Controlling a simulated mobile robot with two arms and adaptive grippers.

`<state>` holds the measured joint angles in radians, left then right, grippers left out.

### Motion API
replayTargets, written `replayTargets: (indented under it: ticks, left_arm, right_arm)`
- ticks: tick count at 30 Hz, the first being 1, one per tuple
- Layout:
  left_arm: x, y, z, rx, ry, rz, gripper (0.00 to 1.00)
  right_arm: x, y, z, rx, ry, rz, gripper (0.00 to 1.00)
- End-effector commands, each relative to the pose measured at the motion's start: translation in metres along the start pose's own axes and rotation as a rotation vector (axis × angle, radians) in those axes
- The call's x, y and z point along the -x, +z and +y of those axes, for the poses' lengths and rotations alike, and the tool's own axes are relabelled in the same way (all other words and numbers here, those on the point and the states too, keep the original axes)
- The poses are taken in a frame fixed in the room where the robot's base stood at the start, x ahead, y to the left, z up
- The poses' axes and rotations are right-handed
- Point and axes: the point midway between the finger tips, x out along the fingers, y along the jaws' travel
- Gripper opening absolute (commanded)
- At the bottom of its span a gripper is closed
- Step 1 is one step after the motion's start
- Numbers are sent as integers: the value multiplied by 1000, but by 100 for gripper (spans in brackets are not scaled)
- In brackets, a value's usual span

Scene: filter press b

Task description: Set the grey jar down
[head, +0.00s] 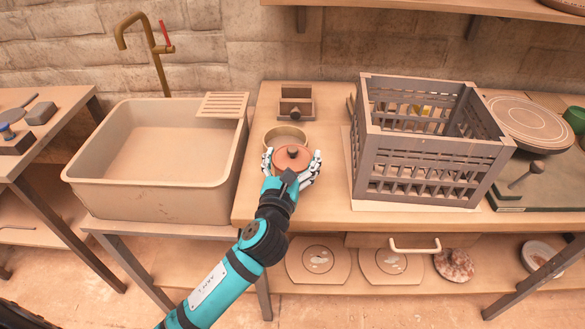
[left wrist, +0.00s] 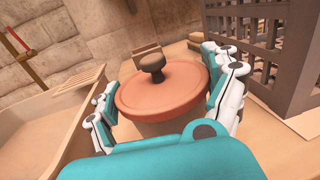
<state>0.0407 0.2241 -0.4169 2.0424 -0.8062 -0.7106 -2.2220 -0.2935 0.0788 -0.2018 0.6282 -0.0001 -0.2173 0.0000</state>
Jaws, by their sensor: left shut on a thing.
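The jar (left wrist: 168,127) is in my left gripper (head: 292,156), over the front left of the wooden worktop (head: 330,213). Its round terracotta lid (head: 291,160) with a dark knob is on top. In the left wrist view the lid (left wrist: 150,95) looks nearly level, and only a greyish-tan strip of the jar's body shows below it. The fingers close on the jar from both sides. The base of the jar is hidden, so I cannot tell whether it touches the worktop. My right gripper is not in view.
A shallow round tan vessel (head: 272,133) stands just behind the jar, with a small wooden box (head: 296,93) farther back. A slatted grey-brown crate (head: 415,150) stands to the right. A sink (head: 160,202) lies to the left. Some bare worktop lies between jar and crate.

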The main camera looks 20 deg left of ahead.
Motion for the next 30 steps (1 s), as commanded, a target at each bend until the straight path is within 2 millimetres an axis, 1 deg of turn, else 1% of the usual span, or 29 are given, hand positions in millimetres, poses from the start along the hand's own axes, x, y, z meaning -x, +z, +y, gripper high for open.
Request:
replayTargets:
  ticks: [1, 3, 9, 15, 20, 21, 24, 30]
  left_arm:
    - [-2, -1, 0, 1, 0, -1, 40]
    - [-2, -8, 0, 1, 1, 1, 40]
    - [-1, -36, 0, 2, 2, 4, 40]
    - [-1, -35, 0, 0, 0, 0, 40]
    - [-1, -38, 0, -1, 0, 1, 40]
    - [-1, -39, 0, -1, 0, 2, 88]
    - [-1, -39, 0, 0, 0, 2, 100]
    - [-1, -39, 0, 0, 0, 1, 100]
  right_arm:
    - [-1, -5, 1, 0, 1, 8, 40]
    - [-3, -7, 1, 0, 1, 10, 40]
    - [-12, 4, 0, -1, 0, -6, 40]
    - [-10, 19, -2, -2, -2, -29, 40]
    - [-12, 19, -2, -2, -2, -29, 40]
    - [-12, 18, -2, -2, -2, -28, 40]
    - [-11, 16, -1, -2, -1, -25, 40]
    - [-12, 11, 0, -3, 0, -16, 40]
